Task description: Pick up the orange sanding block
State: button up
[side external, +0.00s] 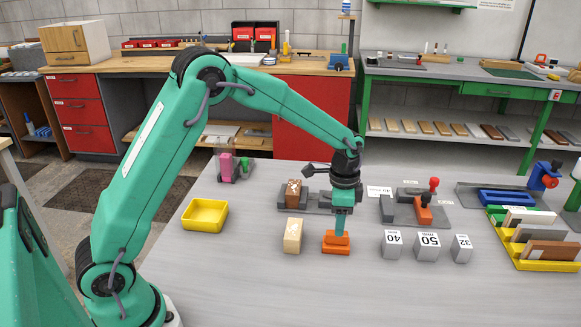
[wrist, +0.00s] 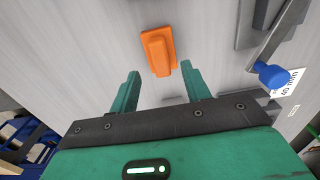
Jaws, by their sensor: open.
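The orange sanding block (side external: 336,246) sits on the grey table, below my gripper (side external: 340,233) in the side view. It has a wide base and a narrower raised grip. In the wrist view the block (wrist: 158,52) lies just beyond the fingertips, roughly centred across the gap between them. My gripper (wrist: 160,84) is open and empty, with its two green fingers apart. In the side view the fingers point down and overlap the block's top, and I cannot tell whether they touch it.
A pale wooden block (side external: 293,236) stands just left. Numbered grey blocks (side external: 428,246) stand to the right. Behind are a clamp fixture (side external: 421,213) and a brown block (side external: 293,192). A yellow tray (side external: 205,215) is at left, and a yellow rack (side external: 545,262) at right. The front table is clear.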

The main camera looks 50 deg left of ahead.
jog(key=shift+a+f, duration=0.1)
jog(key=shift+f, duration=2.5)
grip_shut()
jog(key=shift+r, duration=0.2)
jog(key=shift+r, duration=0.6)
jog(key=r, duration=0.2)
jog(key=d+r, duration=0.1)
jog(key=shift+s+r, duration=0.1)
jog(key=shift+s, duration=0.2)
jog(key=s+d+r, duration=0.6)
jog(key=d, duration=0.2)
jog(key=shift+s+d+r, duration=0.15)
jog(key=shift+s+d, duration=0.05)
